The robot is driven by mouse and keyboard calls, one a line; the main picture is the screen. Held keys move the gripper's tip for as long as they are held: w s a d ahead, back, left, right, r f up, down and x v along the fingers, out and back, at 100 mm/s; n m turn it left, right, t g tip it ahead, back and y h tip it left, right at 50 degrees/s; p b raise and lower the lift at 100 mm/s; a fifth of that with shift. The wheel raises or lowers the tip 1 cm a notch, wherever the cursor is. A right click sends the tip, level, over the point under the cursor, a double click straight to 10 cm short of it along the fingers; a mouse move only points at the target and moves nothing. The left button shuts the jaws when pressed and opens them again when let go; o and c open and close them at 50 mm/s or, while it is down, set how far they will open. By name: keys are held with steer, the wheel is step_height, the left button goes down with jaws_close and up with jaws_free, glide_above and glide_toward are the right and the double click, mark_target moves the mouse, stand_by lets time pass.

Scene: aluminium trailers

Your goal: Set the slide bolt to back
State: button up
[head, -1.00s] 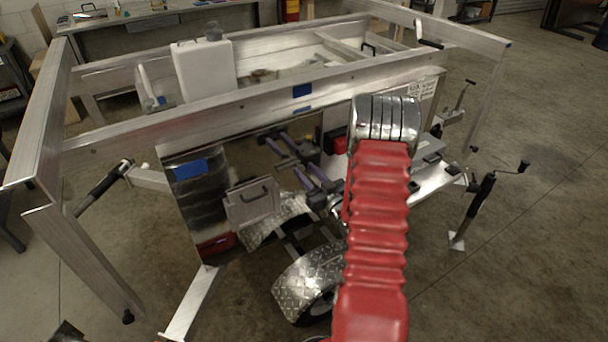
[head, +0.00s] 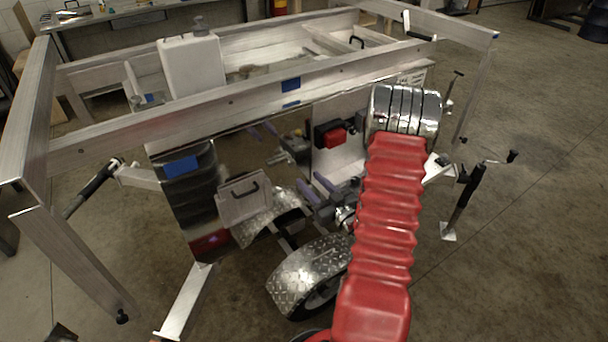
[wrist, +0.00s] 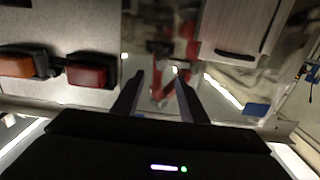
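My gripper (wrist: 160,78) reaches into the wrist view from below, its two dark fingers apart with nothing held between them. In the head view my gripper (head: 313,183) shows purple fingers left of my red arm, in front of the trailer's shiny side panel. I cannot make out the slide bolt with certainty in either view. A small bright spot shows near the right fingertip in the wrist view, but I cannot tell what it is. My arm hides part of the trailer side in the head view.
A red lamp (wrist: 86,70) and an orange lamp (wrist: 17,64) sit left of my fingers. A grey box with a handle (head: 243,197) and a diamond-plate fender (head: 308,273) stand near my gripper. The trailer's top rail (head: 200,117) runs above. Open floor lies right.

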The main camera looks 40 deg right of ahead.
steer(key=shift+s+a, duration=0.2)
steer(key=shift+s, duration=1.15)
steer(key=shift+s+a, duration=0.15)
steer(key=shift+s, duration=1.15)
